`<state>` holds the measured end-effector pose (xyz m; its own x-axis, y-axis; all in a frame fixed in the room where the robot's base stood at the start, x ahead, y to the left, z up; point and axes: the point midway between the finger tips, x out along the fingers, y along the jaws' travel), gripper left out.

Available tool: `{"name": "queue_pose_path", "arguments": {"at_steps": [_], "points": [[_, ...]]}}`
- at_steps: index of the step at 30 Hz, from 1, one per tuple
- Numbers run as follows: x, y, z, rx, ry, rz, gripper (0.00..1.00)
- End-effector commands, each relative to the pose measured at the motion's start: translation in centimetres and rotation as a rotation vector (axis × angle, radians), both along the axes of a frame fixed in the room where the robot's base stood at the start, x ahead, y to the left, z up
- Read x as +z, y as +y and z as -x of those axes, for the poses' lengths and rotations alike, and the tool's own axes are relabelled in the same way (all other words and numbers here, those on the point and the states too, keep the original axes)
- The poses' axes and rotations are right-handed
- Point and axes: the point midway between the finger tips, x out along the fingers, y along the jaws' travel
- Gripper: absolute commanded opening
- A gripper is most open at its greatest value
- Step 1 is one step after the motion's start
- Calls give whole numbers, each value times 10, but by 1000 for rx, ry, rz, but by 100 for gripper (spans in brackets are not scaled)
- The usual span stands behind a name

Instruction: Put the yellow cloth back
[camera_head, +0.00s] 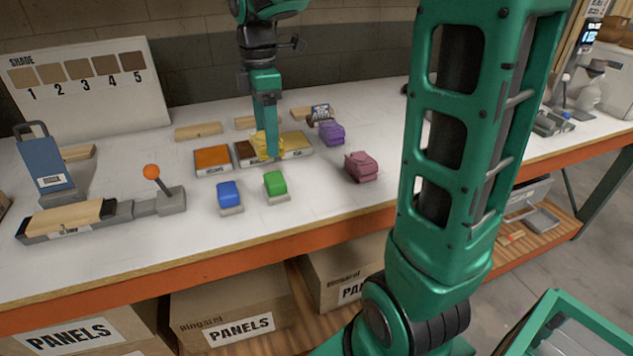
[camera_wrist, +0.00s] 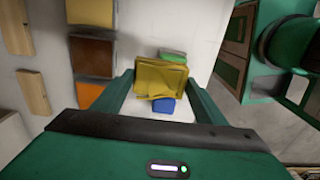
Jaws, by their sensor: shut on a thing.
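The yellow cloth (camera_wrist: 161,76) is a folded bundle between the two fingers of my gripper (camera_wrist: 158,82) in the wrist view. My gripper is shut on it. In the head view my gripper (camera_head: 271,150) points down over the middle of the bench, and the yellow cloth (camera_head: 260,142) is partly hidden behind a finger. The cloth looks held above the bench, but its exact height is unclear.
An orange panel (camera_head: 212,159) and a tan panel (camera_head: 296,142) lie near my gripper. Blue (camera_head: 228,193) and green (camera_head: 275,183) blocks stand in front. A shade board (camera_head: 85,88) and an orange-knobbed lever (camera_head: 153,173) are at left. Bare bench lies front right.

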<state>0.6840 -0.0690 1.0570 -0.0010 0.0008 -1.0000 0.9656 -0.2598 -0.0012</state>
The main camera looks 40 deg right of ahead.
Motion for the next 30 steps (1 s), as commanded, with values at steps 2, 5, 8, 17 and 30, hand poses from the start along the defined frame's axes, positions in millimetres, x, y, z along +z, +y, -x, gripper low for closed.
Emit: {"name": "queue_pose_path", "arguments": {"at_steps": [2,5,8,17,30], "points": [[0,-5,1,-8,0,0,45],[0,-9,1,-14,0,0,45],[0,-12,2,-17,0,0,45],[-25,-50,23,-25,1,0,45],[-68,-111,57,-21,0,0,45]]}}
